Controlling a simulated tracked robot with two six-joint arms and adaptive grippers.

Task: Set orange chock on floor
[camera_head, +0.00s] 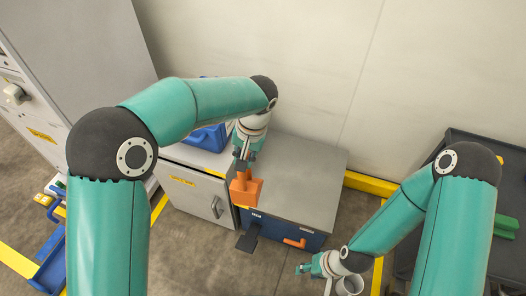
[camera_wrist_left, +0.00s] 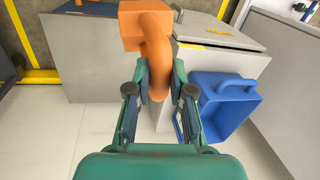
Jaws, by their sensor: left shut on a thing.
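The orange chock (camera_head: 246,192) is a block with a curved handle. My left gripper (camera_head: 244,158) is shut on that handle; the left wrist view shows the two fingers (camera_wrist_left: 157,78) on either side of it, with the chock's block (camera_wrist_left: 142,26) beyond the fingertips. In the head view the chock appears in front of the grey-topped cabinet (camera_head: 300,175); its height above the floor is hard to judge. My right gripper (camera_head: 308,267) is low at the right of the grey-brown floor (camera_head: 215,260), apart from the chock. Its small fingers do not show clearly.
A blue bin (camera_head: 206,138) sits on the grey cabinet (camera_head: 190,195); it also shows in the left wrist view (camera_wrist_left: 225,105). An orange handle-like piece (camera_head: 295,242) and a dark flat piece (camera_head: 247,238) are by the blue front. A dark cart stands right.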

